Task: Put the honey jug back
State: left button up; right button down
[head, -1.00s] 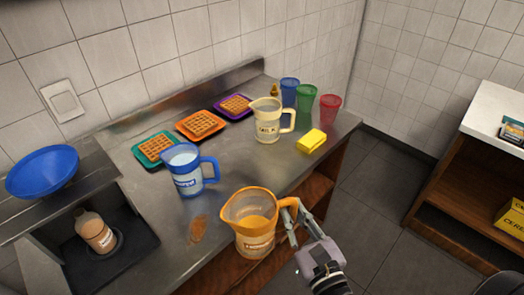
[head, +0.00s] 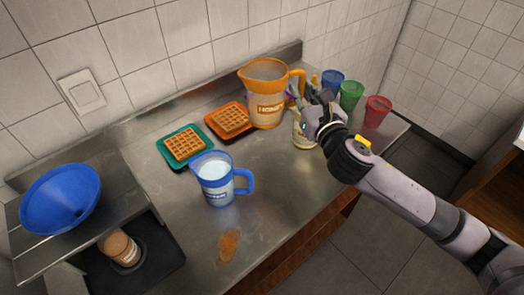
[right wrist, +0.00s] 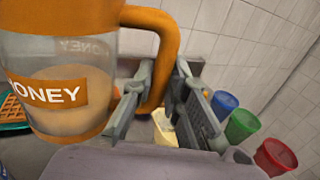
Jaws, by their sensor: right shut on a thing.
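The honey jug (head: 266,103) is clear with an orange rim, handle and label. It stands upright or is held upright at the back of the steel counter (head: 280,205), right of the waffle on the orange plate. I cannot tell whether its base touches the counter. My right gripper (head: 300,95) is shut on its handle. The right wrist view shows the handle (right wrist: 168,50) between the fingers and the HONEY label on the jug (right wrist: 60,75). My left gripper is not in view.
A cream jug (head: 298,138) is mostly hidden behind my right gripper. Blue (head: 332,82), green (head: 351,95) and red (head: 377,111) cups stand to the right. A blue jug (head: 214,180) stands in front of waffle plates. A brown smear (head: 228,246) marks the front counter.

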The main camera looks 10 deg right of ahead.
jog(key=shift+w+d+r, duration=0.1)
jog(key=shift+w+r, duration=0.4)
jog(key=shift+w+f, duration=0.1)
jog(key=shift+f, duration=0.1)
jog(key=shift+d+f+b, duration=0.1)
jog(key=shift+f+b, duration=2.3)
jog(key=shift+f, duration=7.15)
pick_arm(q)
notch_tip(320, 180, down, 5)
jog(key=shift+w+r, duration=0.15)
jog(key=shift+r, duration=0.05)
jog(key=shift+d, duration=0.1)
pick_arm(e)
jog(key=c, duration=2)
grip_release()
jog(key=shift+f, duration=0.25)
jog(key=shift+c, duration=0.2)
jog(key=shift+o, duration=0.8)
jog(key=shift+s+r, duration=0.1)
jog(key=shift+s, duration=0.1)
